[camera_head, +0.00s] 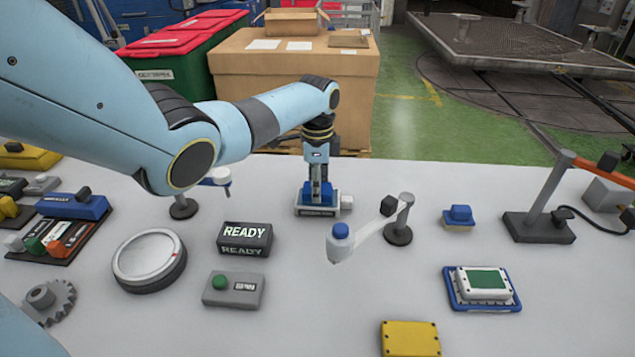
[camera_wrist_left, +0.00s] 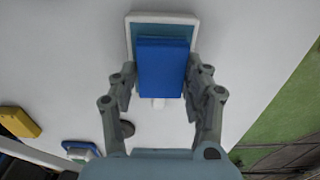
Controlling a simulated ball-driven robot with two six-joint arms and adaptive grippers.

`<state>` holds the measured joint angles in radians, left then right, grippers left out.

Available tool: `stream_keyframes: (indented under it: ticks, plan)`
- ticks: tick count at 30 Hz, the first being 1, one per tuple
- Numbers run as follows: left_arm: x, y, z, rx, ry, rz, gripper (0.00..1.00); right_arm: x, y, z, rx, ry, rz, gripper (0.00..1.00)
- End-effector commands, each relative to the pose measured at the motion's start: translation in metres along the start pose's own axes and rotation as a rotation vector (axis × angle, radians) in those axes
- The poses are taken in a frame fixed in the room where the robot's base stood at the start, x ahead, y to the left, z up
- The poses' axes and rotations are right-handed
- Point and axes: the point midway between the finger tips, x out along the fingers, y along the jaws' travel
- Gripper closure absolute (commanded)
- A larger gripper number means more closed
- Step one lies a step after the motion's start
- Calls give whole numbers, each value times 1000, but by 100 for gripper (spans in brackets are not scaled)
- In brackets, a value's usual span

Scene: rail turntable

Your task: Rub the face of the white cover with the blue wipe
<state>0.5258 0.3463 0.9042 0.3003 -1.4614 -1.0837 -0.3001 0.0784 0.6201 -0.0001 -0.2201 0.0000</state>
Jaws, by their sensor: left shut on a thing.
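My left gripper (camera_head: 318,178) points down at the back middle of the table, shut on a blue block, which I take as the blue wipe (camera_head: 318,194). In the left wrist view the wipe (camera_wrist_left: 163,70) sits between both fingers of the left gripper (camera_wrist_left: 160,90). It is over or in a white-rimmed holder (camera_wrist_left: 194,20); I cannot tell whether it touches. The white cover (camera_head: 465,286), with a green panel on its face, lies flat in a blue-edged tray (camera_head: 453,298) at the right, apart from the gripper. My right gripper is not in view.
A post with a swing arm (camera_head: 398,222) and a small blue block (camera_head: 459,214) stand between wipe and cover. A barrier post (camera_head: 546,200) is at the right, a yellow plate (camera_head: 410,340) in front. A READY sign (camera_head: 245,238) and round turntable (camera_head: 149,258) are left.

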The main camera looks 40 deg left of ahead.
Motion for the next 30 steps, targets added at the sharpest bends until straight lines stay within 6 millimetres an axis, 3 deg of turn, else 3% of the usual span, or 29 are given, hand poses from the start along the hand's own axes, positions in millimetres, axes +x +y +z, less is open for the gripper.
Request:
stream_keyframes:
  ticks: [17, 24, 30]
  plan:
    - [-52, -1, 0, 0, 0, -1, 78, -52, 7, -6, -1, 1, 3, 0]
    - [-69, -1, 0, 0, 0, -1, 78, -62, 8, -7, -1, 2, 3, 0]
    - [-69, -1, 0, 0, 0, -1, 78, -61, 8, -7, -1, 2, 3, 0]
